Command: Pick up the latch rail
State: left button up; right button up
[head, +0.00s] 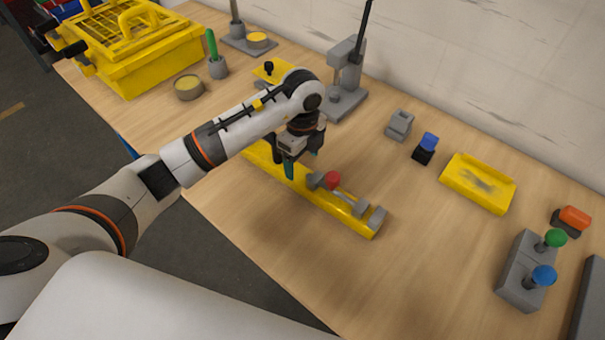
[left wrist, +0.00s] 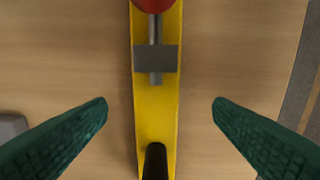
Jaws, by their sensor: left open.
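The latch rail is a long yellow bar (head: 334,205) lying flat on the wooden table, with grey brackets, a rod and a red knob (head: 333,180) on top. My left gripper (head: 290,166) is above the rail's far-left part and hides some of it. In the left wrist view the yellow rail (left wrist: 157,115) runs up the middle between the two green fingers (left wrist: 160,102). The fingers are open, one on each side, with gaps to the rail. A black peg (left wrist: 155,160) and a grey block (left wrist: 155,58) sit on the rail. My right gripper is not in view.
A yellow crate (head: 165,62) and a round tin (head: 188,87) stand at the back left. A grey stand (head: 343,100) is behind the arm. A yellow tray (head: 478,183) and a grey block with green and blue knobs (head: 520,270) stand right. Table in front of the rail is clear.

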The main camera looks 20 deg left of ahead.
aim_at(302, 175)
pick_arm(q)
jog(key=f, duration=0.3)
jog(key=f+p, duration=0.1)
jog(key=f, duration=0.4)
jog(key=shift+w+a+f, duration=0.1)
jog(key=shift+w+f, duration=0.2)
jog(key=shift+r, duration=0.1)
jog(key=c, duration=1.5)
